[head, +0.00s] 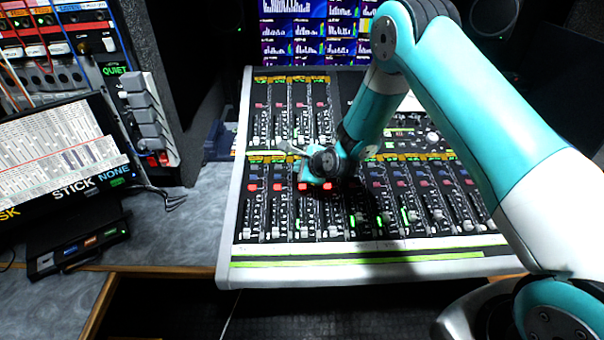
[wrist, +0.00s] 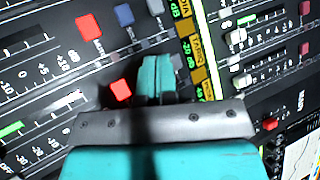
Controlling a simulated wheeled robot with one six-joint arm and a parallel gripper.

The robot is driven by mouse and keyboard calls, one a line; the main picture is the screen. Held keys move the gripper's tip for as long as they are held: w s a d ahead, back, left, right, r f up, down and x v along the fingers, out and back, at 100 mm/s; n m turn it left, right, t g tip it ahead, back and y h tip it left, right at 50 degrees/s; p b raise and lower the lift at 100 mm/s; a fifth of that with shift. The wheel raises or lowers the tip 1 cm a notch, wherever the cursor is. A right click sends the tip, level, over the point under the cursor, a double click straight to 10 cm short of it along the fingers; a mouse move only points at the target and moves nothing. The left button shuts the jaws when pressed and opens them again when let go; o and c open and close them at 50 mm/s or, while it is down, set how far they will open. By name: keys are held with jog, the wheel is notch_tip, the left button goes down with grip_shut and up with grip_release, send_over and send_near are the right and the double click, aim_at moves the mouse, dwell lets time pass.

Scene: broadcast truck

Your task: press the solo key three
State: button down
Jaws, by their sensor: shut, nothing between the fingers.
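The mixing console (head: 350,262) carries rows of channel strips with faders, red keys and blue keys. My gripper (head: 312,172) is over the upper part of the lower bank, left of its middle, and hides part of the strips there. Red keys (head: 327,186) show just below it. In the wrist view, my gripper (wrist: 155,66) has its teal fingers together and empty. A red key (wrist: 121,91) lies just left of the fingers, and another red key (wrist: 88,27) lies farther up left. A blue key (wrist: 125,15) shows above. I cannot tell which key is solo key three, or whether the fingertips touch one.
Yellow and green channel displays (wrist: 187,40) run beside the fingers. Several faders (head: 410,217) stand below the keys. A screen (head: 310,25) with level bars is behind the console. A monitor (head: 60,150) and a rack (head: 75,45) with patch cords stand at left.

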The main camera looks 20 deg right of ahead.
jog(key=shift+r, duration=0.35)
jog(key=r+p, duration=0.1)
jog(key=r, duration=0.1)
jog(key=r+p, duration=0.2)
jog(key=s+r+p, duration=0.1)
jog(key=shift+a+r, duration=0.15)
jog(key=shift+r, duration=0.25)
